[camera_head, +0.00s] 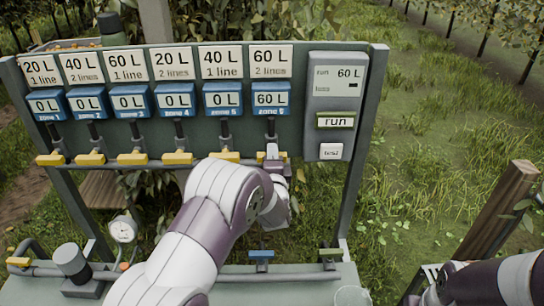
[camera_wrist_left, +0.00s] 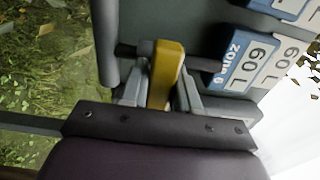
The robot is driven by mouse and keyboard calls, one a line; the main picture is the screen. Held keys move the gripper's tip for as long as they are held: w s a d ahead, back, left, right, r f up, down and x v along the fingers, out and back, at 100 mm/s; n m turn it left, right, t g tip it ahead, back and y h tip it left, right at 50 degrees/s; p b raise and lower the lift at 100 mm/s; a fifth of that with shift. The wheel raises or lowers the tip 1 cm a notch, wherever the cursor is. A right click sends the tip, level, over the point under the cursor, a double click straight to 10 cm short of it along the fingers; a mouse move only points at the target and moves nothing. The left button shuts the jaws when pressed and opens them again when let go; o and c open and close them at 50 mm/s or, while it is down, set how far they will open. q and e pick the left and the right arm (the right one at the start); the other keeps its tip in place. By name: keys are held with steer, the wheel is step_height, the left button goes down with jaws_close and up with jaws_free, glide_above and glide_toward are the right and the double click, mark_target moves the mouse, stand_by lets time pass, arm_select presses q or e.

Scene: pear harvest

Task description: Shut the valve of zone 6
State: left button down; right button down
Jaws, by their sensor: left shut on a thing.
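The zone 6 valve has a yellow handle (camera_wrist_left: 166,72), which lies across its dark pipe in the left wrist view. My left gripper (camera_head: 273,155) is at this handle, below the zone 6 counter. In the left wrist view the gripper's fingers (camera_wrist_left: 160,92) are on both sides of the handle, shut on it. The zone 6 counter (camera_head: 270,99) reads 60 L, and the card (camera_head: 271,59) above it reads 60 L, 2 lines. In the head view the gripper hides much of the handle. My right arm shows at the bottom right; its jaws cannot be made out.
Other yellow valve handles, such as zone 5's (camera_head: 224,156), sit in a row to the left, lying crosswise; their counters read 0 L. A grey meter box (camera_head: 336,85) with a run button (camera_head: 335,121) is on the right. A wooden post (camera_head: 497,215) stands near my right arm.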

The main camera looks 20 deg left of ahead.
arm_select(q)
steer(key=c, duration=0.9)
jaws_free()
steer(key=shift+s+d+f, duration=0.1)
steer(key=shift+s+d, duration=0.05)
steer(key=shift+s, duration=0.2)
steer(key=b+v, duration=0.3)
steer(key=v, duration=0.9)
